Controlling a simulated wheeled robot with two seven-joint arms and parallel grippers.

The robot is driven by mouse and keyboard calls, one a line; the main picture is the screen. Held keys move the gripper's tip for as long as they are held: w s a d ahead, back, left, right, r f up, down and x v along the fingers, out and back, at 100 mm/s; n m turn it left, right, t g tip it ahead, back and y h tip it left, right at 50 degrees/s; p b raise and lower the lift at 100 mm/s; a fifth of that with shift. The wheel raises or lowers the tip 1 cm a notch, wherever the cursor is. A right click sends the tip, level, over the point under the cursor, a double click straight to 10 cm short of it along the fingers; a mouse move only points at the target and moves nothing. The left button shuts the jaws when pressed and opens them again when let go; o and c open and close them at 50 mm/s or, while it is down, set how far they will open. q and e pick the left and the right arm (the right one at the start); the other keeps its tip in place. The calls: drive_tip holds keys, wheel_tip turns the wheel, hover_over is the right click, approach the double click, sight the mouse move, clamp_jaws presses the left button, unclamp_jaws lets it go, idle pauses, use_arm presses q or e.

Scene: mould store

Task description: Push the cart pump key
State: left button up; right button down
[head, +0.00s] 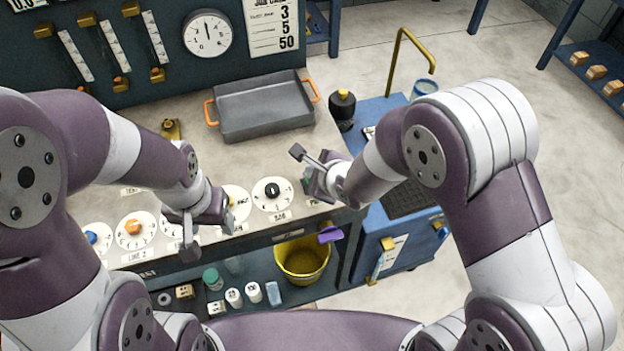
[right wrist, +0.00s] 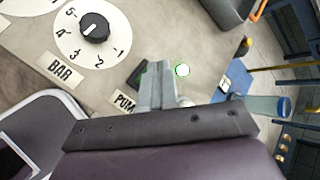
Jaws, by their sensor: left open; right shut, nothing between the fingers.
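The pump key is a dark, green-edged key (right wrist: 137,76) on the bench top by a label that reads "PUM" before it is cut off, in the right wrist view. My right gripper (right wrist: 155,68) is shut and empty; its fingers stand just beside the key and hide part of it. I cannot tell whether they touch it. In the head view my right gripper (head: 311,180) is over the bench's front right corner and hides most of the key and its label. My left gripper (head: 229,208) is open over the dials to the left, apart from the key.
The BAR dial (head: 273,194) lies left of my right gripper. A grey tray (head: 264,121) with orange handles is behind. A blue cart (head: 376,112) with a black bottle (head: 342,108) stands right. A yellow bucket (head: 303,262) sits below. A lit round lamp (right wrist: 183,70) is beside the fingers.

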drive_tip(key=shift+f, duration=0.55)
idle(0.5)
drive_tip(key=shift+r, duration=0.1)
drive_tip(key=shift+r+p, duration=0.8)
drive_tip(key=shift+r, duration=0.05)
wheel_tip(320, 180, up, 6)
drive_tip(key=p, duration=0.6)
